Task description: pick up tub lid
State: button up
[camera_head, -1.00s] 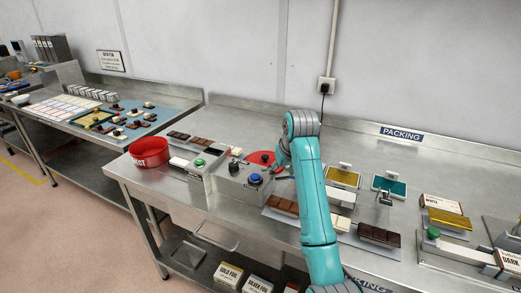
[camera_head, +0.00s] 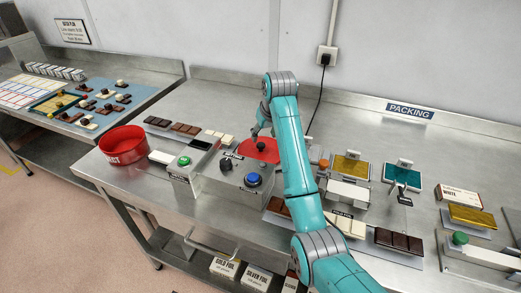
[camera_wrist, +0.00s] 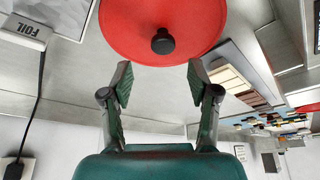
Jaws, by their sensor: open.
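The tub lid (camera_head: 262,153) is a red disc with a dark knob, lying on the bench behind the box with the blue button. In the wrist view the lid (camera_wrist: 125,22) fills the top middle, with its black knob (camera_wrist: 163,42) facing me. My gripper (camera_wrist: 159,82) is open and empty, its two fingers apart, with the knob just beyond the gap between the tips. In the head view my arm hides the lid's right side, and the fingers are too small to make out clearly.
A red tub (camera_head: 123,147) marked REJECT stands at the bench's left. A grey box with a blue button (camera_head: 253,180) and a green-button unit (camera_head: 184,160) stand in front of the lid. Chocolate bars (camera_head: 186,129) lie behind. Foil stands (camera_head: 351,168) crowd the right.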

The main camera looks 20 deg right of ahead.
aim_at(261, 144)
jog(key=shift+a+x, duration=0.2)
jog(key=shift+x, duration=2.6)
jog(key=shift+s, duration=0.2)
grip_shut()
